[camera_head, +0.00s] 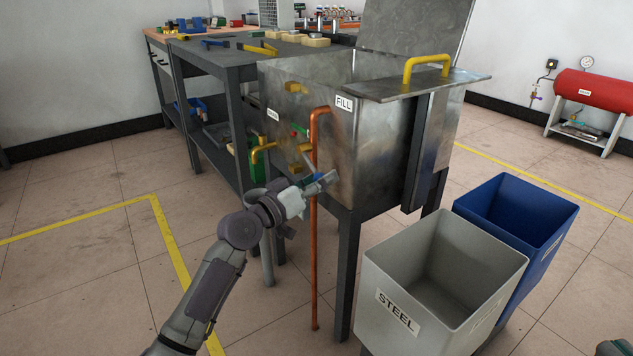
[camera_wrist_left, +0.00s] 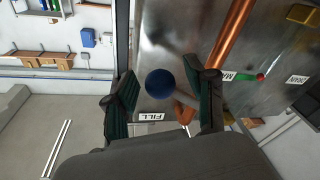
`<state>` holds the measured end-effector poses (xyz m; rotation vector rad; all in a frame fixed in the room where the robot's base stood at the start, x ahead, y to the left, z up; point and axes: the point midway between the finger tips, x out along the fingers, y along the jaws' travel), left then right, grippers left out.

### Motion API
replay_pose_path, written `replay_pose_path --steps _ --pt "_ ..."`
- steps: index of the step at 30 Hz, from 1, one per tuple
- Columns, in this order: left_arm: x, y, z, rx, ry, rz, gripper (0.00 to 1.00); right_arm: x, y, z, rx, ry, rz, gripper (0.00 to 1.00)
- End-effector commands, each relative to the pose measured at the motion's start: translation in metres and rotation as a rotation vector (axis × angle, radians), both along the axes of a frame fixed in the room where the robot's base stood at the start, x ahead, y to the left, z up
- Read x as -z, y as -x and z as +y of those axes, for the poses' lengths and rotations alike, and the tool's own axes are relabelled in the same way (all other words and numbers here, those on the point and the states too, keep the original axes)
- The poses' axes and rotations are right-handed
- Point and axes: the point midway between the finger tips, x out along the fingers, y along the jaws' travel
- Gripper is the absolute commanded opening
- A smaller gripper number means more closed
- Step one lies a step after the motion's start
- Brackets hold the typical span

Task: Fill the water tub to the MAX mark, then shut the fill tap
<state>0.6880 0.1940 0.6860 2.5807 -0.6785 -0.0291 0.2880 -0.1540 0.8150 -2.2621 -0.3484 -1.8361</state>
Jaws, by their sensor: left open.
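The grey metal water tub (camera_head: 385,150) stands on dark legs; its water level is hidden. A copper pipe (camera_head: 314,250) rises along its front and bends over near the FILL label (camera_head: 344,103). My left gripper (camera_head: 326,180) is open beside the pipe at the tub's front. In the left wrist view, a round blue tap knob (camera_wrist_left: 160,83) shows between the open fingers (camera_wrist_left: 165,103); I cannot tell whether they touch it. A small label, seemingly the MAX mark (camera_wrist_left: 231,75), shows beside a red and green part (camera_wrist_left: 261,77). My right gripper seems to show only as a sliver (camera_head: 614,347).
A yellow-handled lid (camera_head: 428,85) covers part of the tub top. A grey STEEL bin (camera_head: 400,275) and a blue bin (camera_head: 515,215) stand at right. A dark workbench (camera_head: 215,55) stands behind left. The floor at left is clear.

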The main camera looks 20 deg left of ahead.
Motion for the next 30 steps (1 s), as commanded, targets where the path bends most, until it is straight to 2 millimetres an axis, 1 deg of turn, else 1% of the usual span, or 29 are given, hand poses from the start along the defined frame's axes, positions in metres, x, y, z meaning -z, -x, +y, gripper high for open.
replay_pose_path --steps 2,5,8,15,18,21,24,30 --pt "0.001 0.003 0.002 -0.001 -0.001 0.000 0.55 0.000 0.000 0.000 0.001 -0.001 0.000 0.00" --pt "0.003 0.013 0.007 -0.001 -0.002 0.001 0.55 0.000 0.000 0.000 0.000 -0.001 0.000 0.00" --pt "0.005 0.029 0.017 -0.002 -0.005 0.001 0.55 0.000 0.000 0.000 0.000 0.000 0.000 0.00" --pt "0.010 0.075 0.040 -0.001 -0.005 0.003 0.55 0.000 0.000 0.000 0.000 0.000 0.000 0.00" --pt "0.011 0.089 0.048 0.000 -0.004 0.003 0.55 0.000 0.000 0.000 0.000 0.000 0.000 0.00" --pt "0.012 0.099 0.054 -0.002 -0.002 0.002 0.55 0.000 0.000 0.000 0.000 0.000 0.000 0.00" --pt "0.012 0.104 0.056 0.000 -0.001 0.002 0.55 0.000 0.000 0.000 0.000 0.000 0.000 0.00" --pt "0.012 0.106 0.057 0.000 0.000 0.000 0.55 0.000 0.000 0.000 -0.001 0.000 0.000 0.00"
